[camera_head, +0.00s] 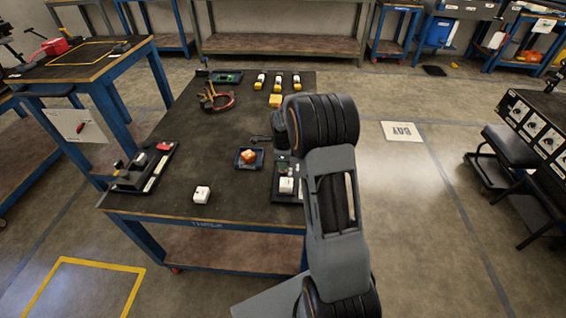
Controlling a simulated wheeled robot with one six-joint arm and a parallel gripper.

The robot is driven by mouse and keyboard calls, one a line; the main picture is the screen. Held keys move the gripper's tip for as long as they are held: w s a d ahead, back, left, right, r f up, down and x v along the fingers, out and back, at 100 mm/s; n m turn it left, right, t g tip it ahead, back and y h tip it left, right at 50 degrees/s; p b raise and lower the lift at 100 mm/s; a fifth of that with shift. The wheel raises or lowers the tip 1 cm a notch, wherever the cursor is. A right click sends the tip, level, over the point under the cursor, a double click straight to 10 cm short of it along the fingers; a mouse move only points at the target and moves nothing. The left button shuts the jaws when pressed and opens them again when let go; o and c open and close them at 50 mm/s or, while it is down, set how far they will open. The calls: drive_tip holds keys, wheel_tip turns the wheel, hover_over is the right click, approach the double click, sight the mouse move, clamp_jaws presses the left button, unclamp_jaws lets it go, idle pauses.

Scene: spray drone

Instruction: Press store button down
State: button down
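My arm reaches over the right side of the dark workbench (205,150). My gripper (282,155) seems to be the small dark shape below the wrist, just above a black tray (287,199); its fingers are too small and too covered to make out. The tray holds a white block (287,185) and a small greenish part, partly hidden by my arm. A black panel (128,184) with red and white parts lies at the bench's left edge. No label marks the store button legibly.
A white cube (202,194) stands near the front edge. The middle left of the bench is clear. Another bench (85,68) stands at left.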

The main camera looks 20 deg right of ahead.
drive_tip(key=shift+s+a+f, duration=0.1)
drive_tip(key=shift+s+f, duration=0.2)
drive_tip(key=shift+f, duration=0.4)
wheel_tip(320, 180, up, 15)
drive_tip(key=p, duration=0.5)
drive_tip(key=shift+w+r, duration=0.2)
drive_tip(key=shift+w, duration=0.1)
idle(0.4)
